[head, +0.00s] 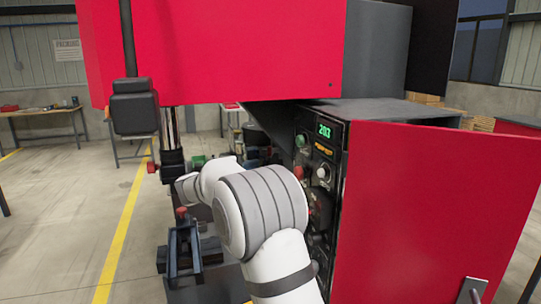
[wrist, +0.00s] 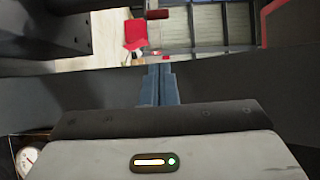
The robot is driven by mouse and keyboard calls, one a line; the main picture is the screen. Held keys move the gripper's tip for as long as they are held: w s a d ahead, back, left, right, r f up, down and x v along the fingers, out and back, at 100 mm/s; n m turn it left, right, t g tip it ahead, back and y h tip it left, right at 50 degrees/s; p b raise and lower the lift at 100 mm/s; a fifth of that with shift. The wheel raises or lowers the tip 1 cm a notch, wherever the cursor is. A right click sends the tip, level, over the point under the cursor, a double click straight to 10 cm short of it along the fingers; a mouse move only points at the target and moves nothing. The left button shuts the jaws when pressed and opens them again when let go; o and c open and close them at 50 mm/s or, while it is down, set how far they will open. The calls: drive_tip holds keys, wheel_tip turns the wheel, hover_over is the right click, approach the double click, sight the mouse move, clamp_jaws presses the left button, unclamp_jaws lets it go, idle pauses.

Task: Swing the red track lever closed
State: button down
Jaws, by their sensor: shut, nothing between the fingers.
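My gripper (wrist: 155,84) shows in the wrist view as two blue-grey fingers held together and empty. In the head view my white arm hides most of it. A small red knob (head: 181,212) stands on dark metal parts left of my arm in the head view. Another small red knob (head: 152,167) is farther back, by the dark post. In the wrist view a red handle-like piece (wrist: 157,14) is near the top, apart from the fingers, and a small red tip (wrist: 166,58) shows just beyond them. I cannot tell which red piece is the track lever.
A large red machine housing (head: 210,50) hangs above my arm. A control panel (head: 320,170) with a green display is close on the right, beside an open red door (head: 435,205). The floor (head: 60,220) at left is clear.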

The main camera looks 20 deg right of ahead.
sight(271, 154)
drive_tip(key=p+x, duration=0.1)
drive_tip(key=x, duration=0.2)
drive_tip(key=w+p+x, duration=0.1)
drive_tip(key=p+x, duration=0.1)
drive_tip(key=x, duration=0.2)
drive_tip(key=a+p+x, duration=0.1)
drive_tip(key=p+x, duration=0.1)
drive_tip(key=x, duration=0.2)
drive_tip(key=shift+w+d+r, duration=0.1)
drive_tip(key=shift+w+r, duration=0.05)
drive_tip(key=shift+w, duration=0.35)
drive_tip(key=shift+d, duration=0.1)
